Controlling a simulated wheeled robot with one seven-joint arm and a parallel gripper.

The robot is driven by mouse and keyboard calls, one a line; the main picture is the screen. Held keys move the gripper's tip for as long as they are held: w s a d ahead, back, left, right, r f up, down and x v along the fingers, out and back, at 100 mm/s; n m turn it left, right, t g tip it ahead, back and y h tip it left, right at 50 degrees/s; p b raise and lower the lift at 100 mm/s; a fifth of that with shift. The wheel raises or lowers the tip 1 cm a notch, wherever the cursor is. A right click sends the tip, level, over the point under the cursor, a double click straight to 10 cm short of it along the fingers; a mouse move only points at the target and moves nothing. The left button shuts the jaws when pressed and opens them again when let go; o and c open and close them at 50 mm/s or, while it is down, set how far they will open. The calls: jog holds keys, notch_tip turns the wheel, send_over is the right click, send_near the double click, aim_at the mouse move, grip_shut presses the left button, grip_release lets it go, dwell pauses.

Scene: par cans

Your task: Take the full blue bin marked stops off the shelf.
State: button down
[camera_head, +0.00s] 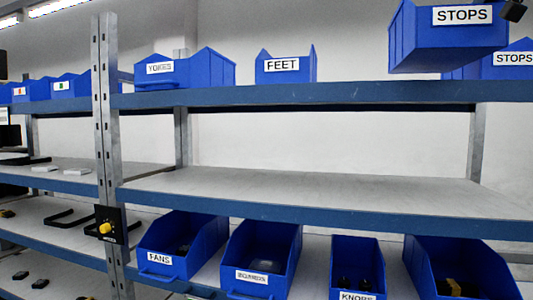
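A blue bin marked STOPS (440,45) hangs at the top right, slightly tilted. Its underside shows above the top shelf (300,97), and it looks nearer than the other bins. A small dark part of my gripper (513,10) touches its upper right corner; the rest is cut off by the frame edge. The bin appears held there. Its inside is hidden, so I cannot tell how full it is. A second blue bin marked STOPS (513,59) stands on the top shelf behind it, partly covered.
Bins marked YOKES (190,70) and FEET (285,66) stand on the top shelf. Bins marked FANS (185,245) and KNOBS (357,265) are among several below. A metal post (106,150) stands at left.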

jog(key=shift+s+a, duration=0.3)
jog(key=shift+s, duration=0.8)
jog(key=shift+s+a, duration=0.35)
jog(key=shift+s, duration=0.8)
jog(key=shift+s+a, duration=0.3)
jog(key=shift+s, duration=0.8)
